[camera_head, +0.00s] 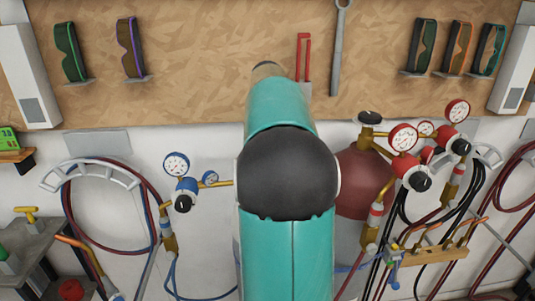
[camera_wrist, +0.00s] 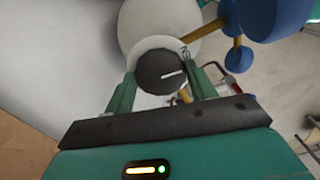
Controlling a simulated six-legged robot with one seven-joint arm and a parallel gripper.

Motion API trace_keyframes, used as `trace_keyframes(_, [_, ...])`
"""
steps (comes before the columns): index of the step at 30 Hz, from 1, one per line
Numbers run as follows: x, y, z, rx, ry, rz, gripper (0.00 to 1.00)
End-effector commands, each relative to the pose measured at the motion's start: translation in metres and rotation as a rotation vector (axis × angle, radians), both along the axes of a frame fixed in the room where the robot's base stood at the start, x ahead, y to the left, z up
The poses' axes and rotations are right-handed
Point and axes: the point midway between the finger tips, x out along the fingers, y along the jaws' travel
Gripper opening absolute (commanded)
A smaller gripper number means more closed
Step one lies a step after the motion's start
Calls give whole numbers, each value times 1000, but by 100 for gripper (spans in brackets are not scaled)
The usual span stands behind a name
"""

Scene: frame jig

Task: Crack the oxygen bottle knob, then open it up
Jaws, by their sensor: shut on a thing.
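The oxygen bottle knob (camera_wrist: 161,70) is a dark round cap with a white line on its face, seen in the wrist view. My gripper (camera_wrist: 163,80) has one green finger on each side of it and is shut on the knob. Behind it is the pale, rounded top of the oxygen bottle (camera_wrist: 150,18). A brass stem runs from the bottle to the blue regulator (camera_wrist: 268,18). In the head view the blue regulator (camera_head: 186,186) shows left of my arm. My arm hides the knob, the bottle and my gripper there.
Right of my arm in the head view stands a red bottle (camera_head: 362,182) with its own dark knob (camera_head: 370,118) and red gauges (camera_head: 404,138). Hoses hang on both sides. Glasses and tools hang on the wooden board (camera_head: 210,60) above.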

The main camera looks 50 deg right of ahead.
Motion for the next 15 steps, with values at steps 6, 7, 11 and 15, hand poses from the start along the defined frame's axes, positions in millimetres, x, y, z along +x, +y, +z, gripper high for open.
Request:
trace_keyframes(6, [0,0,0,-1,1,85,33])
trace_keyframes(7, [0,0,0,-1,1,93,33])
trace_keyframes(11, [0,0,0,-1,1,113,33])
trace_keyframes(15, [0,0,0,-1,1,120,33])
